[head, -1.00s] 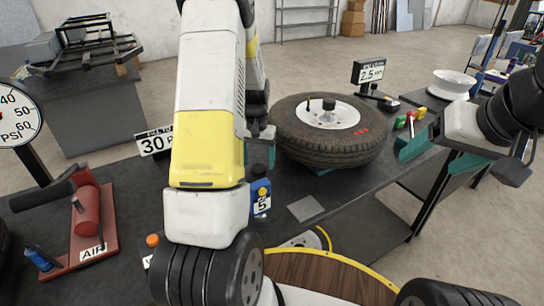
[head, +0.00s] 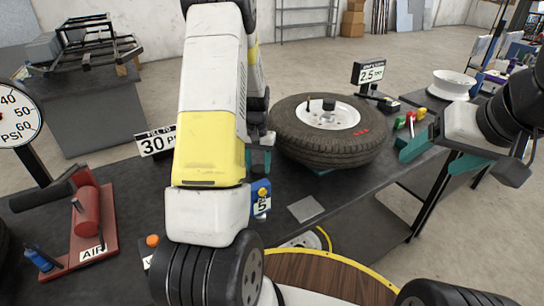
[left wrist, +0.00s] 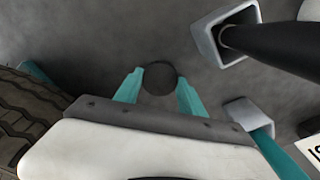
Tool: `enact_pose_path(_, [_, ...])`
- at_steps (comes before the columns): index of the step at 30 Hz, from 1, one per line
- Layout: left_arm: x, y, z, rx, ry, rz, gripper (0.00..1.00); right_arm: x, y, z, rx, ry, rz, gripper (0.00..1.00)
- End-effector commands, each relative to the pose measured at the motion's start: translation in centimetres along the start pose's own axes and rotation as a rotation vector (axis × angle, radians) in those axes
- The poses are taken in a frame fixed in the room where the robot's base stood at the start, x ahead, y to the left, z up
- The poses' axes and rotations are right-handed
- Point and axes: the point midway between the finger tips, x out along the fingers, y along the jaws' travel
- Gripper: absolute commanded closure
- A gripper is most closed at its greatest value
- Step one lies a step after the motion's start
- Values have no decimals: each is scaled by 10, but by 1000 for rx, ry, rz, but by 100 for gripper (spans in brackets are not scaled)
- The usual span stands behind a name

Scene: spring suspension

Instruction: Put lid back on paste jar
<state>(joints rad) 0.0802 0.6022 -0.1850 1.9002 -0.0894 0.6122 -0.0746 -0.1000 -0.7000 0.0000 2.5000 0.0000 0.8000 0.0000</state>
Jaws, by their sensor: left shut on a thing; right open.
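My left gripper (head: 259,158) is low over the bench, largely hidden by my own arm in the head view. In the left wrist view, its teal fingers (left wrist: 158,92) are closed on the sides of a dark round disc, which looks like the lid (left wrist: 160,77). A blue container (head: 261,197) with a "5" label and a yellow mark stands on the bench just below this gripper. Its top is hidden, and I cannot tell whether it is the paste jar or whether the lid touches it. My right gripper (head: 432,161) is open and empty at the right.
A tyre on a rim (head: 328,146) lies close to the right of the left gripper. A "30" sign (head: 156,142) and a red air pump (head: 90,220) are to the left. A grey square plate (head: 307,209) lies on the dark bench (head: 340,190).

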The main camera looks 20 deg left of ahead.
Motion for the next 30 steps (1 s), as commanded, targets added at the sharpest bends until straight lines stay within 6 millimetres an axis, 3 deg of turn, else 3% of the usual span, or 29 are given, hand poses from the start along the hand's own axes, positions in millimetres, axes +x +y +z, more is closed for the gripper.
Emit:
enact_pose_path(7, [-12, 0, -1, 0, 5, 0, 90, 0, 0, 0, 0, 0, 0, 26])
enact_pose_path(15, [-65, 0, -1, 0, 6, 0, 90, 0, 0, 0, 0, 0, 0, 26])
enact_pose_path(21, [-93, 0, 0, 0, 2, 0, 90, 0, 0, 0, 0, 0, 0, 26])
enact_pose_path(30, [-100, 0, 0, 0, 0, 0, 90, 0, 0, 0, 0, 0, 0, 26])
